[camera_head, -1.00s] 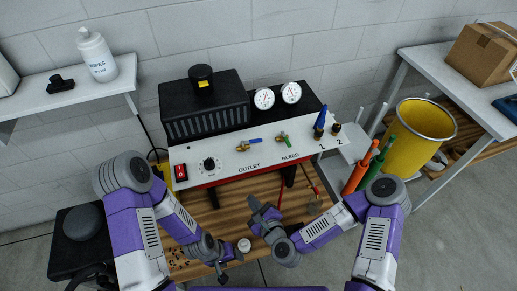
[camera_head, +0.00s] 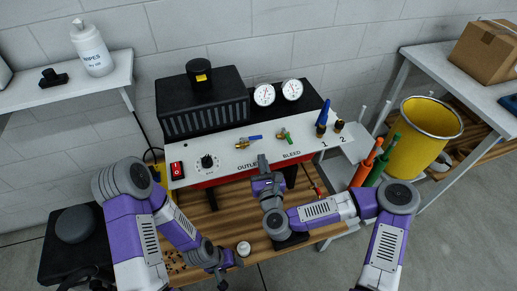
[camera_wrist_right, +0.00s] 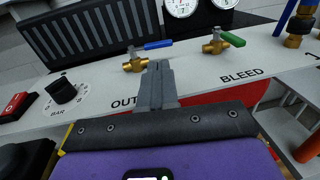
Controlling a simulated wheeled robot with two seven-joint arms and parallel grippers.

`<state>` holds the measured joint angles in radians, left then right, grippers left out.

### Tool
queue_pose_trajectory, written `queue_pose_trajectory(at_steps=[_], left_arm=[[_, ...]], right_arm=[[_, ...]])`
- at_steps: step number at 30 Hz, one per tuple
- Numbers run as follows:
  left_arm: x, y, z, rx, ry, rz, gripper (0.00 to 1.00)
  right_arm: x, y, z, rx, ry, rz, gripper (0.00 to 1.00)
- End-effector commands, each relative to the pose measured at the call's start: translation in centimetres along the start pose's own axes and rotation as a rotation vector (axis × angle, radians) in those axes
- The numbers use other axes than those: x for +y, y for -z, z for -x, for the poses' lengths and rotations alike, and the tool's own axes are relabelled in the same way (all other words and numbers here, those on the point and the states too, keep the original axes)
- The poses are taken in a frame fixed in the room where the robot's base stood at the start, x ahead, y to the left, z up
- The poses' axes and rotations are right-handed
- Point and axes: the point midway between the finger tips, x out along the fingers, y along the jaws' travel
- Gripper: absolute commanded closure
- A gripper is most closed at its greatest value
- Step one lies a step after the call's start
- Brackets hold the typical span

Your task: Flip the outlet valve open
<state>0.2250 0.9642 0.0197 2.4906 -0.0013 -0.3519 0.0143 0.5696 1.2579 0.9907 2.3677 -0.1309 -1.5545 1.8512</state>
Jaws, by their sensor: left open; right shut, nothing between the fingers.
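The outlet valve (camera_head: 243,144) is a brass fitting with a blue lever (camera_head: 255,137) on the sloped white panel, above the word OUTLET. Its lever points right, and the valve also shows in the right wrist view (camera_wrist_right: 135,63). My right gripper (camera_head: 262,160) is shut and empty, just in front of the panel below the blue lever. In the right wrist view its closed fingertips (camera_wrist_right: 158,66) point up, just right of the brass body, with the lever behind them. I cannot tell whether they touch it. My left gripper (camera_head: 222,283) is open, low at the front, away from the panel.
The bleed valve (camera_head: 283,136) with a green lever is close on the right. A red switch (camera_head: 177,170) and black knob (camera_head: 208,161) are on the left of the panel. Two gauges (camera_head: 278,92) stand behind. A small white-topped item (camera_head: 243,248) is near my left gripper.

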Motion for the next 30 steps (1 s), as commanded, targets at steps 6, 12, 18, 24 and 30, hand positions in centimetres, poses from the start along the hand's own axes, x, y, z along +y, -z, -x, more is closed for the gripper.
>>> queue_pose_trajectory(at_steps=[6, 12, 18, 24, 30], left_arm=[[-0.2, 0.0, -0.7, 0.0, 0.0, 0.0, 0.38], [-0.4, 0.0, -1.1, 0.0, 0.0, 0.0, 0.38], [-0.4, 0.0, -1.1, 0.0, 0.0, 0.0, 0.38], [-0.4, 0.0, -1.1, 0.0, 0.0, 0.0, 0.38], [-0.6, 0.1, -1.6, 0.0, 0.0, 0.0, 0.38]], right_arm=[[0.0, 0.0, -4.3, -0.003, 0.002, 0.001, 1.0], [0.0, 0.0, -6.4, 0.0, 0.0, 0.0, 1.0], [0.0, 0.0, -7.0, 0.0, -0.001, 0.0, 1.0], [0.0, 0.0, -7.0, 0.0, -0.001, 0.0, 1.0], [-0.2, 0.2, -8.0, -0.001, 0.002, -0.001, 1.0]])
